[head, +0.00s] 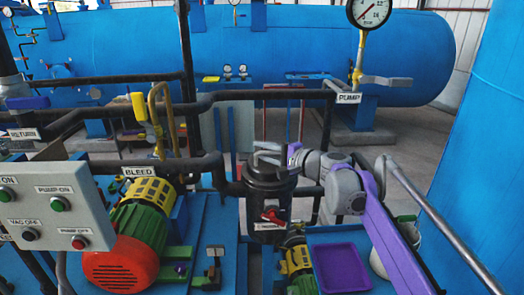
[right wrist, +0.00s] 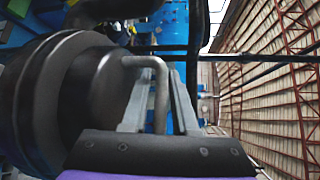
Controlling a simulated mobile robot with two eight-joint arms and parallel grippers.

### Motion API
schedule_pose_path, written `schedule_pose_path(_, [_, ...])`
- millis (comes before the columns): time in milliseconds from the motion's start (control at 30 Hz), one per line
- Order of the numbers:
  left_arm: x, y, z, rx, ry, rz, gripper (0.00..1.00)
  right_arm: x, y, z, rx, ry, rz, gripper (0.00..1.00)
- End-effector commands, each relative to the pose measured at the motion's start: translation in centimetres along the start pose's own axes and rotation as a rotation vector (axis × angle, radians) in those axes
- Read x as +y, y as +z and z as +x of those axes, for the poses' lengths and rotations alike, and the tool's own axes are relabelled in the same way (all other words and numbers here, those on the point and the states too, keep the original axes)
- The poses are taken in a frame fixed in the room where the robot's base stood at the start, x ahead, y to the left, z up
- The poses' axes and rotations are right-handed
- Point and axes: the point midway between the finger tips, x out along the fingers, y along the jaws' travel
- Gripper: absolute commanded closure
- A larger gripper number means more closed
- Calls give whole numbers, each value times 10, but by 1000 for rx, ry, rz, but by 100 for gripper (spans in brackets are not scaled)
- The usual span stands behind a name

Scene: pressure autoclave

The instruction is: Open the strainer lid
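The strainer is a black upright cylinder (head: 268,205) in the middle of the head view, with a red valve handle on its front. Its dark round lid (head: 262,172) looks closed and carries a bent grey bar handle (head: 268,147). In the right wrist view the lid (right wrist: 98,85) fills the left side, and the bar handle (right wrist: 160,90) stands out from it. My right gripper (head: 284,155) is at the lid's handle. Its two grey fingers (right wrist: 163,100) lie either side of the bar, with gaps visible. My left gripper is not in view.
Black pipes (head: 250,95) run behind the strainer. A green and red pump motor (head: 137,235) and a grey control box (head: 50,212) stand left. A purple tray (head: 341,267) lies at lower right. A large blue tank (head: 300,45) fills the background.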

Motion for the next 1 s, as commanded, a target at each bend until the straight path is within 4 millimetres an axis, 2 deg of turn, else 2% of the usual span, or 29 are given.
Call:
schedule_pose_path(33, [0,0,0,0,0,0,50,0,0,0,0,0,0,73])
schedule_pose_path(200, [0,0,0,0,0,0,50,0,0,0,0,0,0,100])
schedule_pose_path(1000, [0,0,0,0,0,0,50,0,0,0,0,0,0,100])
